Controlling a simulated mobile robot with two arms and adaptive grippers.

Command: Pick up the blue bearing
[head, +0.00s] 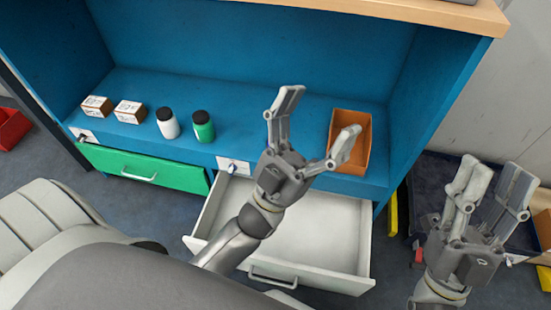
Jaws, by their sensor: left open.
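I cannot make out a blue bearing in the head view. My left gripper (319,112) is open with its fingers spread wide and nothing between them. It is above the open white drawer (325,222) and in front of the blue shelf (255,125). The part of the drawer floor that shows is empty; my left arm hides some of it. My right gripper (495,178) is at the far right, outside the blue cabinet. Its fingers are apart, with nothing visible between them.
Two small boxes (96,106), a white jar (167,123) and a green jar (203,126) stand on the shelf's left. An orange bin (357,158) stands at its right, close to my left gripper. A green drawer (147,168) is closed. A red bin (12,127) is far left.

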